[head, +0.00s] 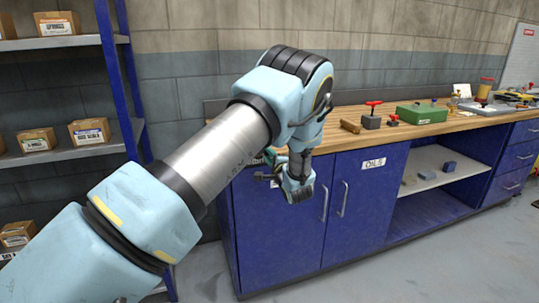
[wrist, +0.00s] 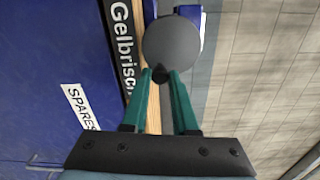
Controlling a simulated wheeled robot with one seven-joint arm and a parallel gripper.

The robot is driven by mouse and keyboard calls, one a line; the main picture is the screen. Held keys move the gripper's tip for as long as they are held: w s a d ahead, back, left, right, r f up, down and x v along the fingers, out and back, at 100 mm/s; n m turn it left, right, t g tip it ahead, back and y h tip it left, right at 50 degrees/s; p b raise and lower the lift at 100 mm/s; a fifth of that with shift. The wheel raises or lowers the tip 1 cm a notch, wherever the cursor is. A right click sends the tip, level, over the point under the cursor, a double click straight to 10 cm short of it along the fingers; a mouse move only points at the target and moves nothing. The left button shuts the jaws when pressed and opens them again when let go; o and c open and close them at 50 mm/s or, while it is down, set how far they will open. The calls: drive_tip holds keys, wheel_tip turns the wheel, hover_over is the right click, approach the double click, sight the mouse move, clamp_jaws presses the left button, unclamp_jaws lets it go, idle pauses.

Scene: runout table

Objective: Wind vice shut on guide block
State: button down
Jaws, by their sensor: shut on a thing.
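My gripper (wrist: 160,78) shows its two green fingers in the wrist view, closed at the tips on a small dark knob (wrist: 160,74). A round grey disc (wrist: 172,42) lies just beyond the knob, apparently part of the vice's winding end. In the head view my gripper (head: 276,178) is at the left end of the bench, below my wrist. I cannot make out the guide block or the gap between the vice jaws.
The wooden bench top (head: 345,140) runs right over blue cabinets (head: 275,225). On it stand a block with a red handle (head: 372,115) and a green box (head: 422,113). A shelf rack (head: 118,90) with cartons is at the left. Grey floor lies in front.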

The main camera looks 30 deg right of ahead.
drive_tip(key=m, duration=0.1)
drive_tip(key=m+p, duration=0.1)
drive_tip(key=m, duration=0.1)
drive_tip(key=shift+w+a+f, duration=0.15)
drive_tip(key=shift+a+f, duration=0.1)
drive_tip(key=shift+a, duration=0.15)
drive_tip(key=shift+p, duration=0.3)
drive_tip(key=shift+a+f+m+p, duration=0.2)
drive_tip(key=shift+m+p, duration=0.1)
drive_tip(key=shift+m, duration=0.55)
drive_tip(key=shift+a+f+m+p, duration=0.1)
drive_tip(key=shift+a+m+p, duration=0.15)
drive_tip(key=shift+m, duration=0.6)
drive_tip(key=shift+r, duration=0.1)
drive_tip(key=shift+w+a+m+p, duration=0.1)
drive_tip(key=shift+a+m+p, duration=0.15)
drive_tip(key=shift+m, duration=0.6)
drive_tip(key=shift+a+m+p, duration=0.1)
drive_tip(key=shift+m+p, duration=0.2)
drive_tip(key=shift+m, duration=0.55)
